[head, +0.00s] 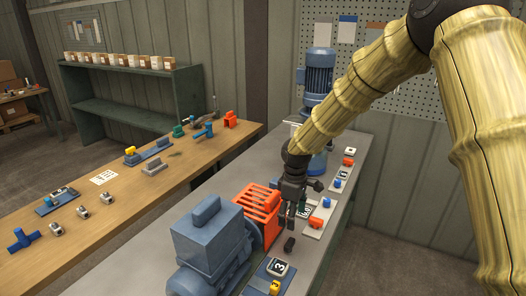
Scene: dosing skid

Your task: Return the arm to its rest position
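My arm (345,100), with a pale yellow, wood-like cover, reaches from the upper right down over the grey bench. My dark gripper (299,207) hangs at its end, pointing down, just right of the orange slatted guard (262,205). The gripper is small and dark here, and I cannot tell how far its fingers are apart or whether anything is between them. A small black piece (289,244) is below the gripper, near the bench's right edge; I see no contact between them.
On the grey bench (228,178) stand a blue-grey motor unit (207,245), a tall blue motor (318,78) and small plates with red, blue and yellow parts. A pegboard wall (400,65) is behind. A wooden bench (125,205) with loose parts is at left; floor shows at right.

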